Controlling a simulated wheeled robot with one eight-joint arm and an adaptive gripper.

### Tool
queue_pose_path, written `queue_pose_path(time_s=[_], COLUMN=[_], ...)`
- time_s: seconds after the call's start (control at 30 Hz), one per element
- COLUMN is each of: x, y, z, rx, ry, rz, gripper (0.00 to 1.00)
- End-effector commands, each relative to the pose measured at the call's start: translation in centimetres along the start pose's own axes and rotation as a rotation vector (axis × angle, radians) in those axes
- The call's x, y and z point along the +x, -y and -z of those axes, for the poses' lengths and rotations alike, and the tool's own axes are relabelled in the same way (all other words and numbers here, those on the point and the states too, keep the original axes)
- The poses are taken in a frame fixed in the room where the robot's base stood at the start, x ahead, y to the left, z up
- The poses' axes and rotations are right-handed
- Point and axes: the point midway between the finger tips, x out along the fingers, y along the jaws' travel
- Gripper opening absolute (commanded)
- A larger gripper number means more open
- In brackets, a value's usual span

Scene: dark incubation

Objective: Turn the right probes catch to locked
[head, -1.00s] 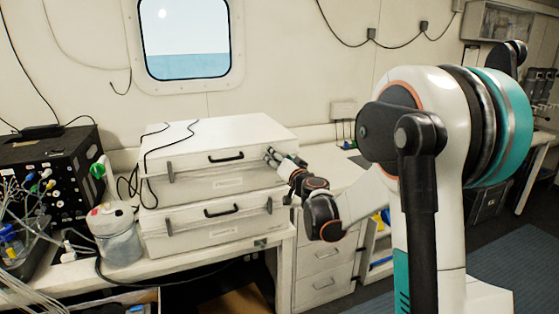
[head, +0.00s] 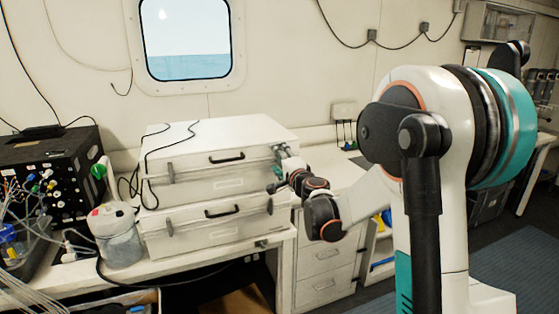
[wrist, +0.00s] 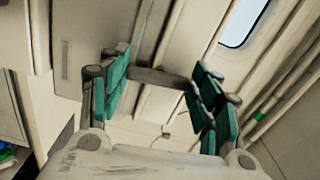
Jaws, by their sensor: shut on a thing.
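Two white cases are stacked on the bench, an upper case (head: 190,187) and a lower case (head: 190,238); their labels are too small to read. My gripper (head: 279,164) is at the right end of the upper case's front. In the wrist view, its teal-padded fingers (wrist: 160,88) stand on either side of a grey bar, the right catch (wrist: 160,76), and are shut on it. The catch lies across from finger to finger there. In the head view my gripper mostly hides it, so its exact angle cannot be told.
The upper case's left catch (head: 170,172) and the lower case's right catch (head: 270,206) stand upright. A black handle (head: 227,159) is on the upper front. Loose cables drape over the top.

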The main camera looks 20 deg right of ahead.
Motion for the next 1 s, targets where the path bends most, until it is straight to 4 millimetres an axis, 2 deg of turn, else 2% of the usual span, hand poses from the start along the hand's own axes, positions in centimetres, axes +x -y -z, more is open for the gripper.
queue_pose_path(time_s=[0.3,0.8,0.83,0.9,1.0], x=[-0.02,-0.03,-0.03,-0.03,-0.02], y=[0.01,0.00,0.00,0.01,0.01], z=[0.03,0.04,0.04,0.04,0.03], rx=[0.109,0.129,0.129,0.129,0.128], ry=[-0.001,-0.001,-0.001,-0.001,-0.001], rz=[0.000,0.000,0.000,0.000,0.000], gripper=[0.34,0.34,0.60,0.76,0.78])
